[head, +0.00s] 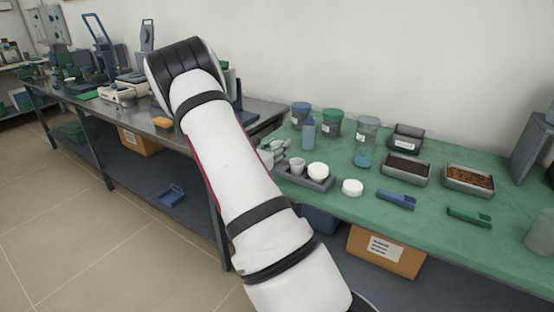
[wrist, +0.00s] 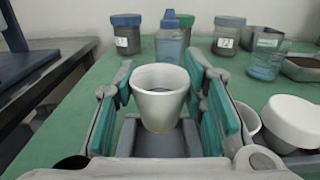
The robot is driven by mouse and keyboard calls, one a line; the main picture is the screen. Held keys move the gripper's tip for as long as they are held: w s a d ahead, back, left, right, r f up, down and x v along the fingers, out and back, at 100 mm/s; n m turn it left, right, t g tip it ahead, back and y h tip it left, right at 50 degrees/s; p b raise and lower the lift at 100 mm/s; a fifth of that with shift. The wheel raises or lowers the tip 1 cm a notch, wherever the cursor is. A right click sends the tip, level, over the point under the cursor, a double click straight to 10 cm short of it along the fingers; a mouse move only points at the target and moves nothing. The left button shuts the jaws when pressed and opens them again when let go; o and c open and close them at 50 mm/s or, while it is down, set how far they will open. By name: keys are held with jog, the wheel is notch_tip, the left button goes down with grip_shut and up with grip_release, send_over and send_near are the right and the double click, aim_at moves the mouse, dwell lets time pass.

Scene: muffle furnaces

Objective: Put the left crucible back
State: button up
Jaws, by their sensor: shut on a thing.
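An open white crucible (head: 298,165) and one with a white lid (head: 318,170) stand in the holder, to the right of my gripper. In the head view my gripper (head: 272,152) is at the holder's left end, partly hidden by my arm. I cannot tell whether the crucible touches the holder.
A loose white lid (head: 352,188) lies right of the holder. Behind are jars (head: 332,123), a blue bottle (head: 309,133) and a beaker (head: 364,155). Filled trays (head: 406,170) and blue (head: 396,200) and green tools lie further right. A metal bench (head: 160,122) adjoins at left.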

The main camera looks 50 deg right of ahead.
jog(key=shift+f+b, duration=0.3)
jog(key=shift+f, duration=1.6)
jog(key=shift+f, duration=0.1)
jog(key=o, duration=0.9)
jog(key=shift+f, duration=0.1)
